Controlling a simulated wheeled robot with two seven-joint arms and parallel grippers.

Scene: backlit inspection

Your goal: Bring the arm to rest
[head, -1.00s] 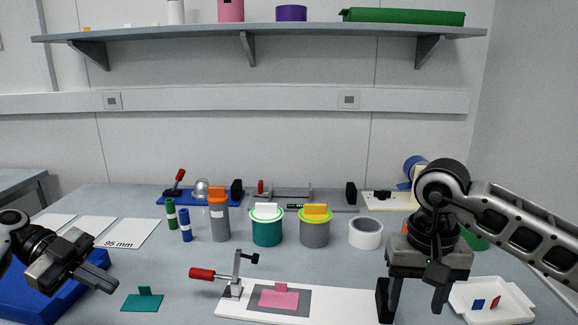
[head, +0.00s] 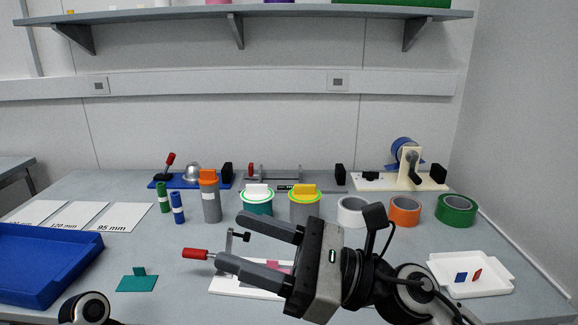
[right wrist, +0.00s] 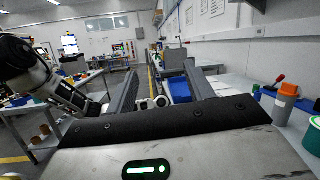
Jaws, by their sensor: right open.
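My right gripper (head: 229,239) is open and empty. In the head view it reaches in from the lower right and points left, in front of the clamp with the red handle (head: 195,254) and partly hiding the white board (head: 232,285). In the right wrist view its two fingers (right wrist: 160,78) stand apart with nothing between them. A rounded joint of my left arm (head: 88,308) shows at the bottom left of the head view. My left gripper is not seen there.
A blue tray (head: 45,262) lies at the left, with a teal piece (head: 137,283) beside it. A white tray (head: 470,290) holds small blue and red pieces at the right. Canisters and tape rolls (head: 405,211) line the back. A shelf (head: 160,18) hangs above.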

